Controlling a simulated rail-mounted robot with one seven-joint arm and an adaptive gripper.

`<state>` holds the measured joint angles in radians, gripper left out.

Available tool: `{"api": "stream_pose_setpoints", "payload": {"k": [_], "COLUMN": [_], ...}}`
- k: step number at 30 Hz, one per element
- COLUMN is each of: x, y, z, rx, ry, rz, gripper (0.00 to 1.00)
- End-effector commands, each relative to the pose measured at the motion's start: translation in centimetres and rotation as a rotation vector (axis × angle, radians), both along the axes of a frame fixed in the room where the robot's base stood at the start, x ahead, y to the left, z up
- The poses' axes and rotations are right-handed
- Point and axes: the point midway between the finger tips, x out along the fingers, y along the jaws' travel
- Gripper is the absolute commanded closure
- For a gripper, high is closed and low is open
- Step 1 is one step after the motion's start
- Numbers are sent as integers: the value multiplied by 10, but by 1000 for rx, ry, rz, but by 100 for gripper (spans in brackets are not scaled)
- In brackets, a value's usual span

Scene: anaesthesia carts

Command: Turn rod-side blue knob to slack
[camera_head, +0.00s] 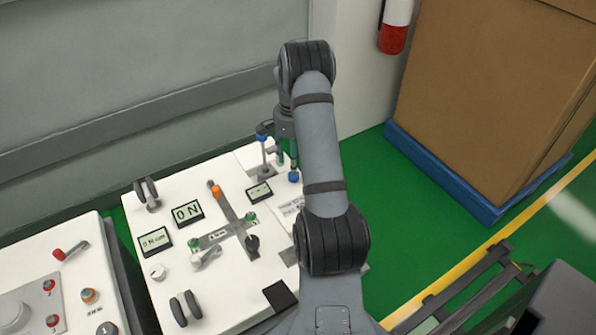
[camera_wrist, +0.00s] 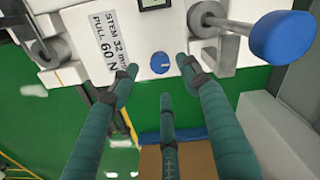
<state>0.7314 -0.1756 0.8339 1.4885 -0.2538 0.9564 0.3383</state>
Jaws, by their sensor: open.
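A small round blue knob (camera_wrist: 160,62) sits on the white panel (camera_wrist: 143,45) in the wrist view. My gripper (camera_wrist: 158,70) has teal fingers spread around this knob, one on each side and one below it in the picture. No finger visibly touches the knob. A larger blue ball-shaped knob (camera_wrist: 284,38) on a metal rod end stands to the right, outside the fingers. In the head view, a blue knob (camera_head: 294,177) shows at the right of the white cart top, just below my gripper (camera_head: 287,155). Another blue knob (camera_head: 262,137) is higher, on a post.
A label reading "STEM 32 mm, PULL 60 N" (camera_wrist: 103,38) lies left of the small knob. The cart top carries displays (camera_head: 187,212), an orange knob (camera_head: 216,191) and green knobs (camera_head: 250,217). A cardboard box (camera_head: 485,90) stands at right on a blue base.

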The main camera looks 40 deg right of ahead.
Motion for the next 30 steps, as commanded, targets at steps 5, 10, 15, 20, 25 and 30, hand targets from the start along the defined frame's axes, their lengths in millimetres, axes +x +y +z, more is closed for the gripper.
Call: {"api": "stream_pose_setpoints", "payload": {"k": [5,10,15,20,25,30], "x": [-1,-1,0,0,0,0], "y": [0,0,-1,0,0,0], "z": [-34,-52,-58,-58,-58,-58], "rx": [2,1,-1,-1,-1,-1], "ry": [2,1,-1,-1,-1,-1], "rz": [-1,-2,-1,-1,-1,-1], "gripper": [54,54,54,54,61,71]}}
